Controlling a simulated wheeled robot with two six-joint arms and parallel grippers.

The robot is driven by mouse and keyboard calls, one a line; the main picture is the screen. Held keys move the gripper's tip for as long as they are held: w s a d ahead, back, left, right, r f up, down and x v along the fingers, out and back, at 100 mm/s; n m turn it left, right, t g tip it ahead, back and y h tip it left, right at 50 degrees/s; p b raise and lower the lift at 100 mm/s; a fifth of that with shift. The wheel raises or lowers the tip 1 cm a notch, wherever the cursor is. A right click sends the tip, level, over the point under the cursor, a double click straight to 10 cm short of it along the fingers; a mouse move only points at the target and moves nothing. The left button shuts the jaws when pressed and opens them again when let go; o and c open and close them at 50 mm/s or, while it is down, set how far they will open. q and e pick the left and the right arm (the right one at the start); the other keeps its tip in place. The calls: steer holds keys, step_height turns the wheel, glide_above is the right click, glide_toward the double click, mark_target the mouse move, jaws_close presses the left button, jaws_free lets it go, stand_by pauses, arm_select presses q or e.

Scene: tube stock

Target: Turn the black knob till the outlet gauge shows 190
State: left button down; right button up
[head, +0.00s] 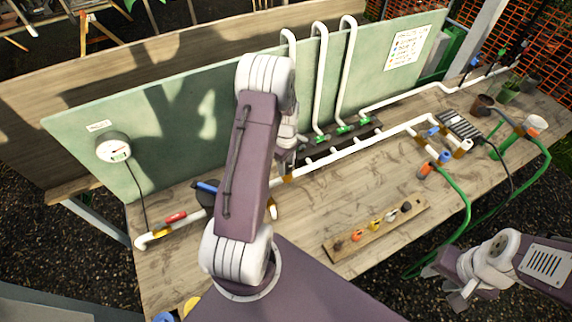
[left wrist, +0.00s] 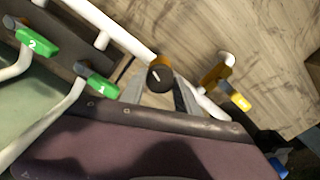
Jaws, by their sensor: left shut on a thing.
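The black knob (left wrist: 160,77), with a pale mark on its face, sits on a brass-coloured body in the white pipe in the left wrist view. My left gripper (left wrist: 163,88) is shut on it, a finger on each side. In the head view my left arm hides the knob and the fingertips. A round white gauge (head: 114,148) hangs at the left of the green board; its reading is too small to make out. My right gripper (head: 446,287) is low at the right, off the table and away from the knob; its finger gap is unclear.
Green-handled valves (head: 343,129) line a dark manifold behind the knob; handles 1 (left wrist: 102,87) and 2 (left wrist: 38,42) are close by. A yellow-handled valve (left wrist: 238,100) is on a branch. A wooden strip (head: 375,230) with small parts lies in front. A green hose (head: 466,200) curves at right.

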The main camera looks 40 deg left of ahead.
mark_target(287, 167)
stand_by(0.5)
arm_select(q)
steer(key=c, duration=1)
jaws_free()
steer(key=shift+o, duration=0.5)
steer(key=shift+d, duration=0.15)
steer(key=shift+r, duration=0.1)
step_height(287, 167, up, 9)
steer(key=b, duration=0.1)
steer(key=shift+b, duration=0.4)
